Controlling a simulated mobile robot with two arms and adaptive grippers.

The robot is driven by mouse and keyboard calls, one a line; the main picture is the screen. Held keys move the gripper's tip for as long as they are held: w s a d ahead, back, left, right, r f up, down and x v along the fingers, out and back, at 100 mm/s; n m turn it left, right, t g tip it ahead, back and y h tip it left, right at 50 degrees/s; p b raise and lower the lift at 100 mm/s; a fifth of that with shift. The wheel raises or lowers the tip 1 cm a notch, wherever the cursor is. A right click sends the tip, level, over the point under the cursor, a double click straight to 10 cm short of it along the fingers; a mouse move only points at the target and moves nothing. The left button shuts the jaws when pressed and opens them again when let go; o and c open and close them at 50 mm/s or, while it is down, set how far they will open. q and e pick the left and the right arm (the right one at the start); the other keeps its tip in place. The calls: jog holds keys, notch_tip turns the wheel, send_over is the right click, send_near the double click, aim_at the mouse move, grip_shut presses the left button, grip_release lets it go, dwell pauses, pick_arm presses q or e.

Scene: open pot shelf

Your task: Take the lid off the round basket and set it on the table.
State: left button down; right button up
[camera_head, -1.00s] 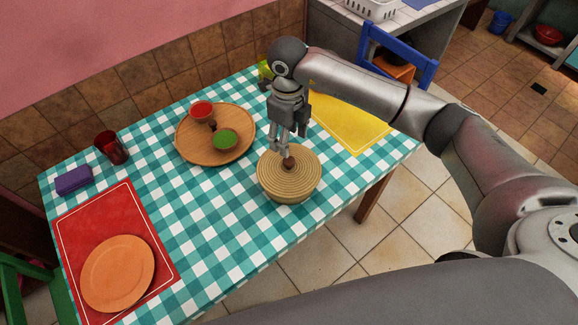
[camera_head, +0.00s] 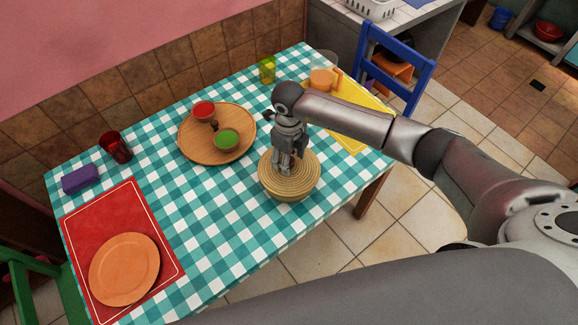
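The round basket (camera_head: 290,196) is woven and tan, and stands on the checked table near its front right edge. Its ringed lid (camera_head: 308,172) lies on top of it. My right gripper (camera_head: 284,170) points down at the lid's middle, with its fingers around the spot of the dark knob. The knob is hidden by the fingers, so I cannot tell whether they are closed on it. My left gripper is not in view.
A yellow mat (camera_head: 350,137) with an orange mug (camera_head: 321,79) is at the right. The table (camera_head: 215,205) left of the basket is clear.

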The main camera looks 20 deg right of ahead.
grip_shut()
jog(key=shift+r, duration=0.1)
